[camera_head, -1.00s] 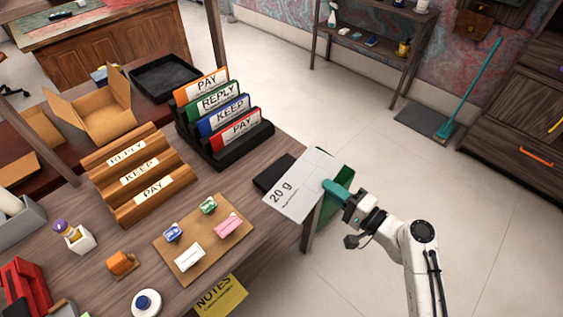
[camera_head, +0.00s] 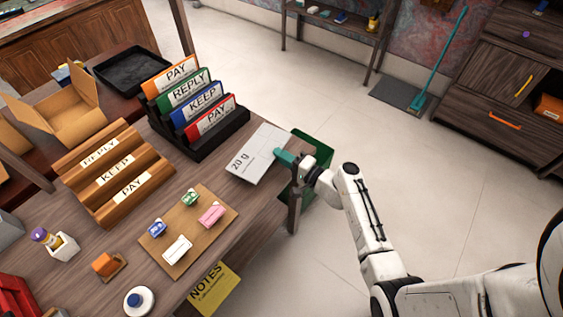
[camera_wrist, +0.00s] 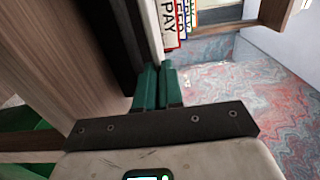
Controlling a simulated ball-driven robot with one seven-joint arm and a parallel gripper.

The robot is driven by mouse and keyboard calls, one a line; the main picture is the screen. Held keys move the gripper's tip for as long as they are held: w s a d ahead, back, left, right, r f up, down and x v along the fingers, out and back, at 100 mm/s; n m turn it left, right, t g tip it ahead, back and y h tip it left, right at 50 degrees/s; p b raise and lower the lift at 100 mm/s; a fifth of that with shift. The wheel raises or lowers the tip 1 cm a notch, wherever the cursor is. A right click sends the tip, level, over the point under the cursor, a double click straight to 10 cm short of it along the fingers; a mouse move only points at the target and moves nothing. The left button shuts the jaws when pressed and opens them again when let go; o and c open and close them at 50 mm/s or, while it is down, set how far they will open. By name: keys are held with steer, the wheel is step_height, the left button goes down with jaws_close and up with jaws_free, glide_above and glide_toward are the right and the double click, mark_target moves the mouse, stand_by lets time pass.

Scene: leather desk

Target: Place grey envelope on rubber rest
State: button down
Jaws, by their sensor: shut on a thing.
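The grey envelope (camera_head: 258,152), a pale flat sheet marked "20 g", is over the right end of the desk in the head view. My gripper (camera_head: 283,156) is shut on its right edge with teal fingers. In the wrist view the fingers (camera_wrist: 158,88) pinch the pale envelope (camera_wrist: 150,32), seen edge-on. A black slab, apparently the rubber rest (camera_wrist: 108,40), lies on the desk beside the envelope in that view. In the head view the envelope hides the slab. I cannot tell whether the two touch.
The black rack (camera_head: 212,132) with labelled folders stands behind and left of the envelope. A wooden stepped holder (camera_head: 113,177) and a brown board (camera_head: 222,217) with small items are farther left. A green bin (camera_head: 322,150) stands under the desk's right edge.

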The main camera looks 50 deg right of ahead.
mark_target(281, 168)
steer(key=shift+w+f+b, duration=0.1)
steer(key=shift+f+b, duration=0.25)
steer(key=shift+f, duration=1.25)
steer(key=shift+f, duration=0.15)
steer(key=c, duration=1.3)
jaws_free()
